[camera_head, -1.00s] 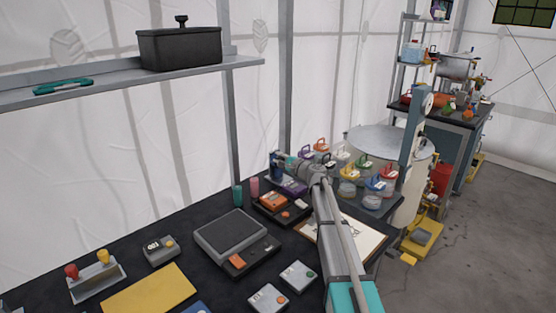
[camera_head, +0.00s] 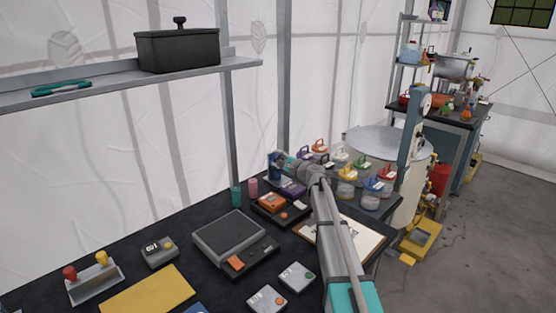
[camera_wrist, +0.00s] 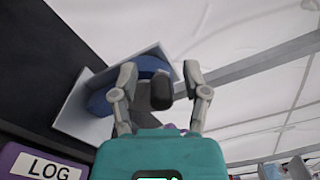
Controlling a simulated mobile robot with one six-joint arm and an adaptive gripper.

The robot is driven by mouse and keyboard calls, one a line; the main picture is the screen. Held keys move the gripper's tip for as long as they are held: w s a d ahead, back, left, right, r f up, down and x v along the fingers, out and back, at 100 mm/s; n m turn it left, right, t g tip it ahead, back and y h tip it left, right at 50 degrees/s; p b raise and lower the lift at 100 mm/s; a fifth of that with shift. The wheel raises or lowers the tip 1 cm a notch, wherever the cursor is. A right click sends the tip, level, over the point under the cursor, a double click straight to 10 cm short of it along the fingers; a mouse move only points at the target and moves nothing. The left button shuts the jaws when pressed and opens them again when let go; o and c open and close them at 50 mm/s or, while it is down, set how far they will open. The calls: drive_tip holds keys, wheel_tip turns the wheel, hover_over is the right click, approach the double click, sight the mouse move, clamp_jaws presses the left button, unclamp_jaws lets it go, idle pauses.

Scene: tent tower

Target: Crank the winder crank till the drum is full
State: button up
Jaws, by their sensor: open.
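The winder stands at the back of the dark bench. In the wrist view it shows a blue drum (camera_wrist: 100,101) and a pale grey bracket (camera_wrist: 80,118). In the head view a blue part (camera_head: 273,171) of it shows beside my gripper (camera_head: 281,161), with the rest hidden. A dark grey knob, seemingly the crank handle (camera_wrist: 152,94), lies between the two fingers of my gripper (camera_wrist: 160,80) in the wrist view. The fingers stand apart on either side of it. I cannot tell whether either one touches it. How full the drum is cannot be told.
A purple box labelled LOG (camera_wrist: 40,165) is close by at the lower left of the wrist view. Teal (camera_head: 236,196) and pink (camera_head: 253,187) cups, an orange device (camera_head: 272,202) and several lidded jars (camera_head: 345,189) stand near my arm. A shelf (camera_head: 100,84) hangs above at left.

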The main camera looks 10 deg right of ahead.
drive_tip(key=shift+v, duration=3.8)
drive_tip(key=shift+r, duration=0.1)
